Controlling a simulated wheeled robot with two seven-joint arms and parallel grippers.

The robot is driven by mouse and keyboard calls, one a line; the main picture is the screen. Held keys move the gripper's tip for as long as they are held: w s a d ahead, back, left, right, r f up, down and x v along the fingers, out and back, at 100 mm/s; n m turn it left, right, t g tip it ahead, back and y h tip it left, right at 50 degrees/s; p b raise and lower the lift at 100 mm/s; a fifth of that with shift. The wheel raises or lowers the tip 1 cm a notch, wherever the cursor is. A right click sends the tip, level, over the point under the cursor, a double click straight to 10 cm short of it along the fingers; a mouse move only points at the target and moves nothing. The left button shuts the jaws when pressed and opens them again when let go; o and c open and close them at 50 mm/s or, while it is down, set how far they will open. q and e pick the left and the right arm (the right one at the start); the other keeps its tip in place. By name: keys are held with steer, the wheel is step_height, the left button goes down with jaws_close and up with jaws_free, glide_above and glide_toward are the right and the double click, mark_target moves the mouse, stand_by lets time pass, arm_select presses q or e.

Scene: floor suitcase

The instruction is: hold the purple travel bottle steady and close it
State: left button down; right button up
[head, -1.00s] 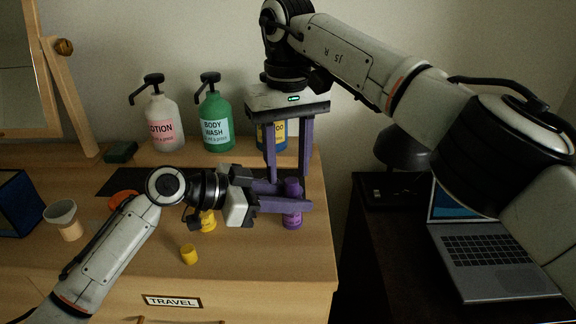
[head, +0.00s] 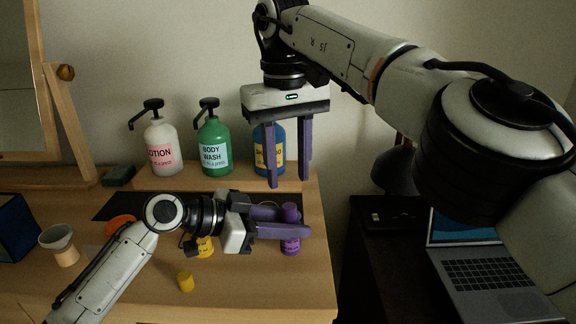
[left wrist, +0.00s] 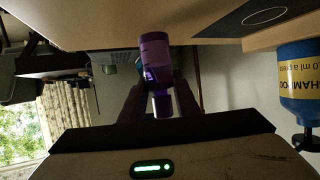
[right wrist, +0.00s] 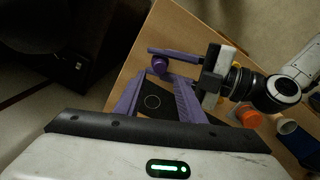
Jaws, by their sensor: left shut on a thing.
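The purple travel bottle (head: 290,246) stands upright near the right edge of the dresser top, with a purple cap (head: 290,212) on its upper end. My left gripper (head: 284,223) is shut on the bottle from the left. The bottle also shows between the fingers in the left wrist view (left wrist: 155,55). My right gripper (head: 289,181) points down above and a little behind the bottle. Its fingers are apart with nothing between them. In the right wrist view the cap (right wrist: 159,65) lies beyond its fingertips. How tightly the cap sits cannot be told.
Lotion (head: 162,147), body wash (head: 213,145) and shampoo (head: 268,150) pump bottles stand along the back. A yellow bottle (head: 205,247), a yellow cap (head: 186,282), an orange item (head: 121,226) and a cup (head: 62,246) are left. A laptop (head: 485,262) sits right, beyond the dresser's edge.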

mark_target(289, 206)
steer(key=shift+d+f, duration=0.1)
steer(key=shift+f, duration=3.85)
jaws_close()
steer(key=shift+o, duration=0.4)
jaws_free()
steer(key=shift+r, duration=0.1)
steer(key=shift+r, duration=2.2)
